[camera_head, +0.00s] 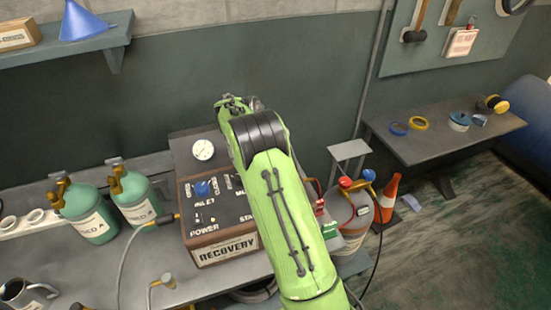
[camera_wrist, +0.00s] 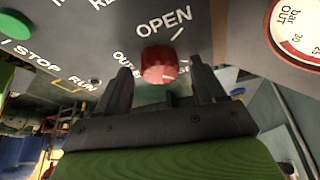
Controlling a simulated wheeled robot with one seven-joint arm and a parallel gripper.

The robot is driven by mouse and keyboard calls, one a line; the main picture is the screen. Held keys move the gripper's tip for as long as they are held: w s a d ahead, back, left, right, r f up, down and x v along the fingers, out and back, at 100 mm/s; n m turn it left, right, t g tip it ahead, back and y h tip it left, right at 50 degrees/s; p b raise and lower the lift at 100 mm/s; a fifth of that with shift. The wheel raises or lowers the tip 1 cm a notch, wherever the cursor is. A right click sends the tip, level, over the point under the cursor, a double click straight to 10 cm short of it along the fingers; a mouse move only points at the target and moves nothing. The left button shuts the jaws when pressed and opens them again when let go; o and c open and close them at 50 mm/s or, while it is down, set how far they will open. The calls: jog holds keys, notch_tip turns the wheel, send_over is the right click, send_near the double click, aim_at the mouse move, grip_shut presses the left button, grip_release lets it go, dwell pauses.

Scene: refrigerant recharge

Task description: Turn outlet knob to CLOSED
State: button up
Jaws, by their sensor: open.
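The red outlet knob (camera_wrist: 159,64) shows in the wrist view on the dark panel, below the word OPEN and a white tick. The panel lettering beside it is partly covered by a finger. My gripper (camera_wrist: 161,82) is open, with one black finger on each side of the knob. Gaps show between the knob and the fingers, and I cannot tell whether either touches it. The knob's exact setting is unclear. In the head view the recovery machine (camera_head: 225,250) stands on the bench; my green arm covers its right part, the outlet knob and my gripper.
A blue inlet knob (camera_head: 203,188) and a white gauge (camera_head: 203,150) are on the machine. A bar gauge (camera_wrist: 298,35) and a green button (camera_wrist: 14,25) flank the outlet knob. Green cylinders (camera_head: 92,218) stand left; a tank (camera_head: 350,210) with red and blue parts stands right.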

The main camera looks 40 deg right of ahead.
jog(key=p+v, duration=0.5)
jog(key=v, duration=1)
jog(key=shift+r, duration=0.3)
jog(key=shift+a, duration=0.15)
